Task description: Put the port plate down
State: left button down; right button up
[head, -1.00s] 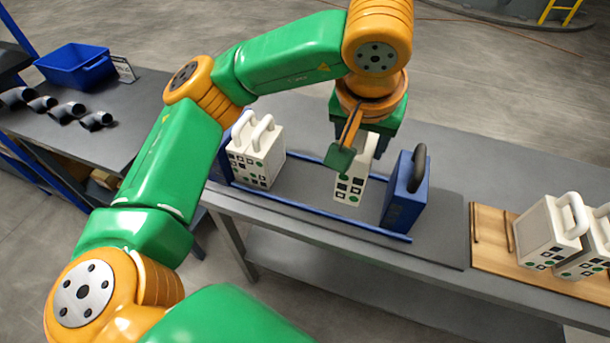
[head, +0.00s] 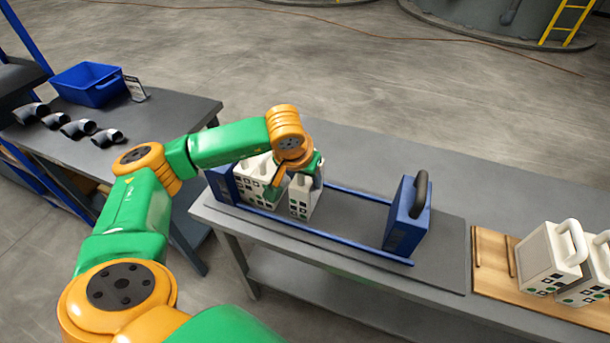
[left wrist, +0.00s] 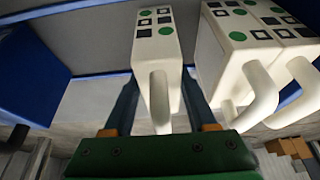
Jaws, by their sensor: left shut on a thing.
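My left gripper (head: 297,181) is shut on a white port plate (head: 303,203) with black and green square and round marks. It holds the plate upright between the blue rails of the press frame (head: 345,247), just right of the standing white plates (head: 252,188). In the left wrist view the gripper (left wrist: 160,104) has its fingers on both sides of the plate (left wrist: 157,40). A narrow gap separates it from the white plates (left wrist: 232,60) on the right there. Whether its underside rests on the rails is hidden. My right gripper is not in view.
A blue end plate with a dark handle (head: 408,220) stands at the frame's right, with clear rail space before it. More white plates (head: 548,262) stand on a wooden board (head: 489,262). A side table holds a blue bin (head: 88,84) and pipe elbows (head: 78,128).

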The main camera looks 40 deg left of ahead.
pick_arm(q)
jog(key=shift+f, duration=0.15)
jog(key=shift+c, duration=1)
grip_release()
jog(key=shift+s+r, duration=0.1)
jog(key=shift+r, duration=0.3)
jog(key=b+v, duration=0.1)
jog(key=v, duration=1)
jog(key=shift+s+r, duration=0.25)
jog(key=shift+r, duration=0.05)
jog(key=shift+d+f, duration=0.1)
